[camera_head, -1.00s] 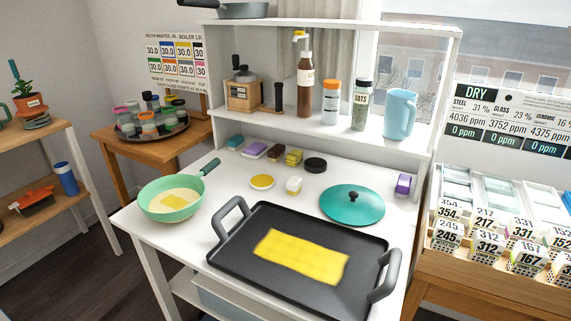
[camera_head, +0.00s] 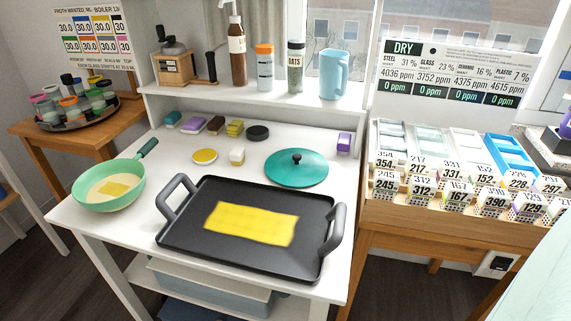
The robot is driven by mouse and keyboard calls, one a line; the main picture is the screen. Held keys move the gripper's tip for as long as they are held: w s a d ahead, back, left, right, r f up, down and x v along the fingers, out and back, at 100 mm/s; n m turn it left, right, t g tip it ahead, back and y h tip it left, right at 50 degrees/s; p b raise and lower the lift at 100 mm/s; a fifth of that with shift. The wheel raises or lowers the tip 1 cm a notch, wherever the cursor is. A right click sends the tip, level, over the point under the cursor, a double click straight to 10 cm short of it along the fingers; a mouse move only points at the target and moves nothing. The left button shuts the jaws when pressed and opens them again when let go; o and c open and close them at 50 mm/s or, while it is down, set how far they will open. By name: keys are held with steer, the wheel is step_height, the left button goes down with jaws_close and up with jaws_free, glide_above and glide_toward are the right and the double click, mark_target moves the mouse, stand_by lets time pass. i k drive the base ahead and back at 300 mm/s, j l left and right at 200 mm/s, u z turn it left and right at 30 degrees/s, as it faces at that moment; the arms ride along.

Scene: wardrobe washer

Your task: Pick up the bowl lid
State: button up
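A round teal lid (camera_head: 296,168) with a dark knob on top lies flat on the white table, behind the right part of the black griddle tray. It is the only lid-like thing that I can make out, and no bowl shows under it. A green pan (camera_head: 108,186) with a yellow piece inside stands at the table's left. My gripper does not show in the head view.
A black griddle (camera_head: 200,243) with a yellow sheet fills the table's front. Small coloured blocks, a yellow disc (camera_head: 204,156) and a black disc (camera_head: 258,132) lie behind it. A shelf (camera_head: 210,99) with bottles and a blue pitcher (camera_head: 334,74) overhangs the back. A wooden stand (camera_head: 420,217) stands close right.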

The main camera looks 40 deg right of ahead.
mark_target(290, 167)
steer(key=k+l, duration=0.1)
steer(key=l, duration=0.25)
steer(key=k+l, duration=0.1)
steer(key=l, duration=0.2)
steer(key=k+l, duration=0.1)
steer(key=l, duration=0.25)
steer(key=k+l+u, duration=0.1)
steer(key=l, duration=0.25)
steer(key=i+l, duration=0.1)
steer(key=l, duration=0.6)
steer(key=i+l, duration=0.1)
steer(key=i, duration=0.2)
steer(key=i+l, duration=0.1)
steer(key=i, duration=0.25)
